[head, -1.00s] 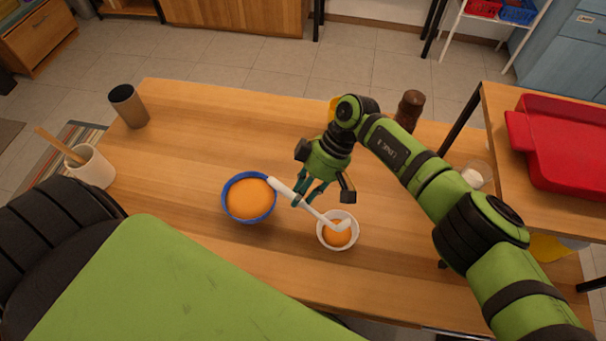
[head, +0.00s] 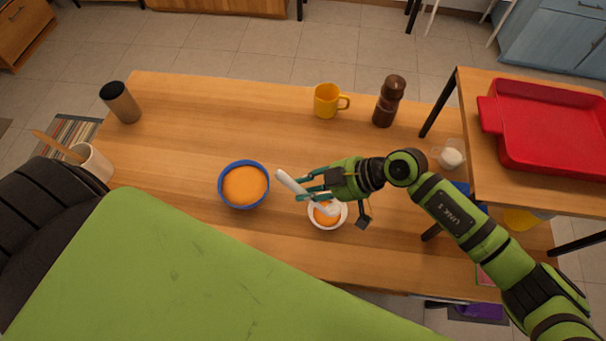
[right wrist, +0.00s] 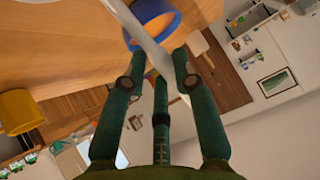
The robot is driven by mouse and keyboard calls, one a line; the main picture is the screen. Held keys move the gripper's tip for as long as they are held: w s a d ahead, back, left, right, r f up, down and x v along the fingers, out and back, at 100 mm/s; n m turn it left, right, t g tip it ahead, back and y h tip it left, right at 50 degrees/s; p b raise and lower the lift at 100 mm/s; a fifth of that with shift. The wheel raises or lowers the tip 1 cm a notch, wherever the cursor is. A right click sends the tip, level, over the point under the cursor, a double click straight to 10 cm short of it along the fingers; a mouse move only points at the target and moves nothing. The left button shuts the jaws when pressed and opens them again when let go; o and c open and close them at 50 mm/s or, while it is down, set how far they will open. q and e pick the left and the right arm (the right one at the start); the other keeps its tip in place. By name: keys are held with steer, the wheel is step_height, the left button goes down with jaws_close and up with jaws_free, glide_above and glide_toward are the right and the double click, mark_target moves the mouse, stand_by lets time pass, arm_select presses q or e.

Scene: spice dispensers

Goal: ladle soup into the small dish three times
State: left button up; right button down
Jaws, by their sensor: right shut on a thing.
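A blue-rimmed bowl (head: 244,185) of orange soup stands on the table; part of it shows in the right wrist view (right wrist: 153,24). A small white dish (head: 342,218) with orange soup in it stands to its right. My right gripper (head: 299,186) is shut on a white ladle (head: 288,180); its fingers also close on the ladle handle in the right wrist view (right wrist: 157,58). The ladle's head is over the small dish, partly behind the gripper, and I cannot tell whether it holds soup. My left gripper is not in view.
A yellow mug (head: 326,101) and a brown bottle (head: 389,101) stand at the back. A red tray (head: 550,135) lies on a raised shelf at right. A grey cup (head: 121,103) and a white utensil pot (head: 95,163) are at left.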

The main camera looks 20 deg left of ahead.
arm_select(q)
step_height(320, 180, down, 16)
steer(key=b, duration=1.5)
arm_select(e)
steer(key=s+d+n+t+y, duration=0.1)
steer(key=s+d+n+y, duration=0.2)
steer(key=d+y, duration=0.3)
step_height(320, 180, up, 6)
steer(key=p, duration=0.8)
arm_select(q)
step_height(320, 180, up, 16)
steer(key=p, duration=0.8)
arm_select(e)
steer(key=r+x, duration=0.1)
steer(key=x, duration=1)
steer(key=w+a+r+x, duration=0.1)
steer(key=r+x, duration=0.1)
steer(key=x, duration=1)
steer(key=shift+a+r, duration=0.2)
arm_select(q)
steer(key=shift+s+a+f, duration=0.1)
arm_select(e)
steer(key=shift+w, duration=0.15)
